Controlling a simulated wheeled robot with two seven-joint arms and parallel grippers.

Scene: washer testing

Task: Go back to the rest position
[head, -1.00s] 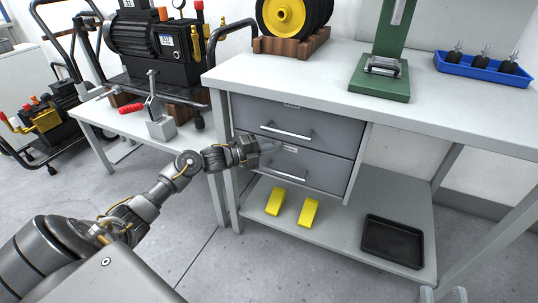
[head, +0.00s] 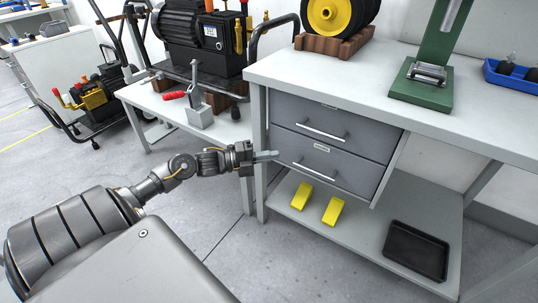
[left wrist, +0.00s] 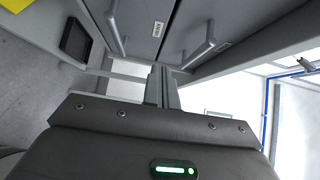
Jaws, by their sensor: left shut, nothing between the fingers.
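My left gripper (head: 268,155) is stretched out level in front of the left side of the grey drawer unit (head: 330,150) under the workbench. Its fingers are shut together with nothing between them. In the left wrist view the closed fingers (left wrist: 162,85) point toward the drawer fronts, and the two drawer handles (left wrist: 198,52) lie beyond them. Both drawers look shut in the head view. The gap between the fingertips and the drawer unit is hard to judge. My right gripper does not show.
The workbench (head: 290,72) carries a green press stand (head: 425,85), a wheel on wooden blocks (head: 335,42) and a blue tray (head: 510,78). Yellow blocks (head: 333,210) and a black tray (head: 416,250) lie on the lower shelf. A side table (head: 150,100) holds a red-handled clamp (head: 199,110). Open floor lies in front.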

